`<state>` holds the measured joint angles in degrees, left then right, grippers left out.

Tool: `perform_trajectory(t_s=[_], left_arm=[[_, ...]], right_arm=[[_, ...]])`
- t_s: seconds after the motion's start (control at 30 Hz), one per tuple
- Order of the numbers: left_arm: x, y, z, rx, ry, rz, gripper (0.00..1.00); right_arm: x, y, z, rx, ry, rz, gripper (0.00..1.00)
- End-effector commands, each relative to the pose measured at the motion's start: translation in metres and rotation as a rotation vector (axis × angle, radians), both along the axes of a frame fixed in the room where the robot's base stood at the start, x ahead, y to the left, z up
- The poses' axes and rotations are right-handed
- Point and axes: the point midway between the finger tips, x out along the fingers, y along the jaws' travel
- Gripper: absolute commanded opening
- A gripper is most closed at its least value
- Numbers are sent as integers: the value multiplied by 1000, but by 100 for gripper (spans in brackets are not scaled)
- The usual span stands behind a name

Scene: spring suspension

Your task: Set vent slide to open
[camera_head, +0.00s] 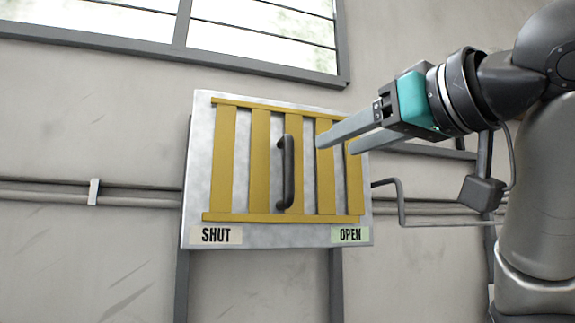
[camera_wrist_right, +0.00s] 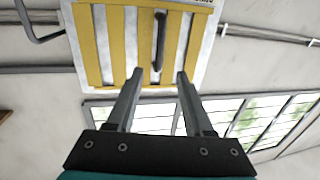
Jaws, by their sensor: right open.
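The vent slide is a yellow slatted frame (camera_head: 259,160) on a grey metal plate (camera_head: 198,150) fixed to the wall. A dark vertical handle (camera_head: 286,172) stands out from its middle slat. A SHUT label (camera_head: 216,235) is at the plate's lower left and an OPEN label (camera_head: 350,235) at its lower right. My right gripper (camera_head: 335,143) is open and empty, its fingers in front of the vent's right part, right of the handle. In the right wrist view the handle (camera_wrist_right: 160,40) lies beyond the open fingertips (camera_wrist_right: 160,72), apart from them. My left gripper is not in view.
A window (camera_head: 260,35) is above the vent. Pipes (camera_head: 130,196) run along the wall on both sides of the plate, and a bent pipe (camera_head: 402,205) is close to its right edge. The space in front of the handle and left slats looks clear.

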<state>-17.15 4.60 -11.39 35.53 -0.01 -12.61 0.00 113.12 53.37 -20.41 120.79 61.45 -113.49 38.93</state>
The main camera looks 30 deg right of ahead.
Motion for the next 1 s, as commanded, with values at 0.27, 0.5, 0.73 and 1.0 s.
perform_trajectory(t_s=[0.27,0.5,0.73,1.0], left_arm=[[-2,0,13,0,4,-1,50],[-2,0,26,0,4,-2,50],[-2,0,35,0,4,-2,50],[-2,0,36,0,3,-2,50]], right_arm=[[51,-2,0,-1,8,0,52],[102,-4,1,0,7,0,52],[135,-5,0,-1,4,0,52],[145,-5,0,-2,0,1,52]])
